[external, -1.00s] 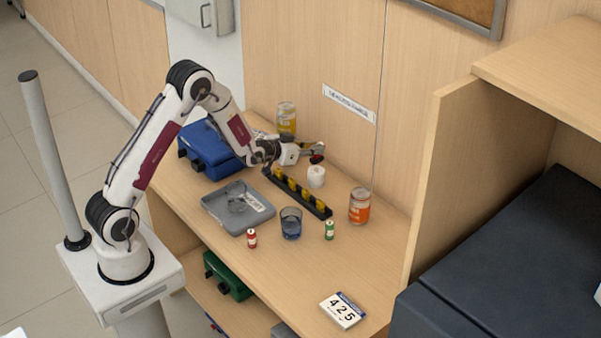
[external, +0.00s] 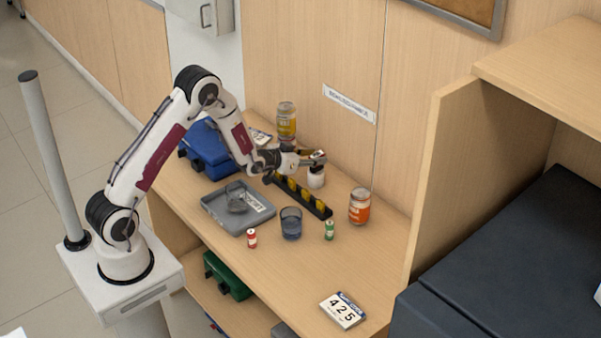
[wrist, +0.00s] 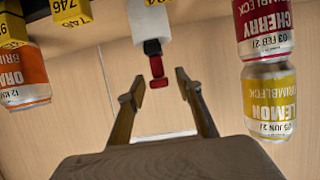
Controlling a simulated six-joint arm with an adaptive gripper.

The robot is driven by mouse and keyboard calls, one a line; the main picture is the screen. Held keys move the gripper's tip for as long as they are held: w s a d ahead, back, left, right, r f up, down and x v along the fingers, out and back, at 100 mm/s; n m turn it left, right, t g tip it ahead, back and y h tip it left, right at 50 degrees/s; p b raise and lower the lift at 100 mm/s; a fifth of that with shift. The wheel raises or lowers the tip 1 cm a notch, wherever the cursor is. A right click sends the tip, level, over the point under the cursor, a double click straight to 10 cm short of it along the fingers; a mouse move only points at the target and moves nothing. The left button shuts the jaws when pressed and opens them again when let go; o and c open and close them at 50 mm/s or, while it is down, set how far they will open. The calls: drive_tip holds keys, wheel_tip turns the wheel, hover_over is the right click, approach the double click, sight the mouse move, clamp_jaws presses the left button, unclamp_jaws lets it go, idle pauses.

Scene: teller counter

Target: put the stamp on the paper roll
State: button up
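The white paper roll (external: 316,180) stands on the counter near the back wall. It also shows in the wrist view (wrist: 148,22), which looks upside down. The stamp (wrist: 156,68), with a black base and red handle, appears to stand roughly upright on the roll's end, its base touching it. My gripper (wrist: 158,92) is open. Its two fingertips are spread to either side of the handle's end, with a visible gap on both sides. In the external view my gripper (external: 318,160) is beside the stamp and largely hides it.
A black rack (external: 298,196) with yellow tags lies in front of the roll. An orange can (external: 359,206) is to its right; a yellow lemon can (external: 286,125) is behind left, stacked with a cherry can (wrist: 264,28). A grey tray (external: 222,215) and glass (external: 291,224) stand nearer.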

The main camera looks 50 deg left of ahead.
drive_tip(key=shift+r, duration=0.1)
idle(0.3)
drive_tip(key=shift+s+r, duration=0.3)
drive_tip(key=shift+s, duration=0.25)
drive_tip(key=v, duration=1)
drive_tip(key=shift+s+r, duration=0.2)
drive_tip(key=shift+s, duration=0.15)
drive_tip(key=shift+r, duration=0.1)
drive_tip(key=s+r+g, duration=0.4)
drive_tip(key=s+r, duration=0.8)
drive_tip(key=s, duration=0.2)
drive_tip(key=s+d+r+g, duration=0.1)
drive_tip(key=s+r+g, duration=0.1)
drive_tip(key=s, duration=0.9)
drive_tip(key=s+d+r+g, duration=0.1)
drive_tip(key=s+r+g, duration=0.1)
drive_tip(key=s, duration=0.9)
drive_tip(key=shift+s, duration=0.2)
